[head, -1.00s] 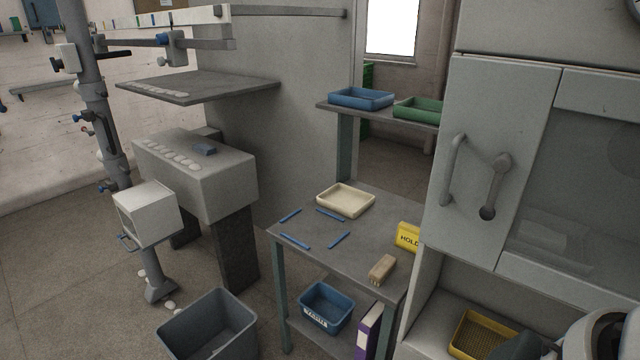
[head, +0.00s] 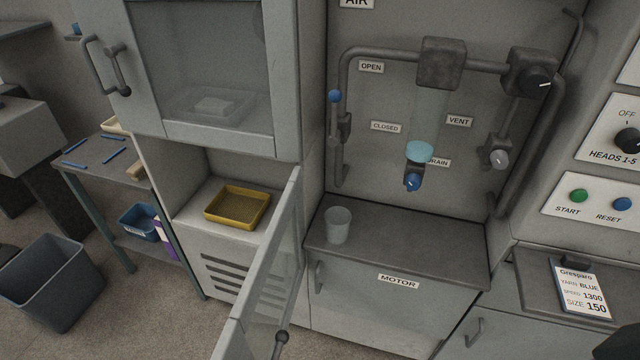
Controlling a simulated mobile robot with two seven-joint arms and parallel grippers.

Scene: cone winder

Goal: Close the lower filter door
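The lower filter door (head: 271,262) is a pale-framed glass panel. It stands open, swung out towards me from the right side of the low compartment (head: 196,195). A yellow tray (head: 240,206) sits inside the open compartment. The upper glass door (head: 205,65) above it is shut. Neither of my grippers can be made out. A dark shape at the bottom right corner is too cut off to identify.
Right of the door, a clear cup (head: 338,225) stands on the motor cabinet (head: 400,250), below pipes and valves. A grey bin (head: 52,284) and a small table (head: 92,160) are at the left. The floor before the compartment looks clear.

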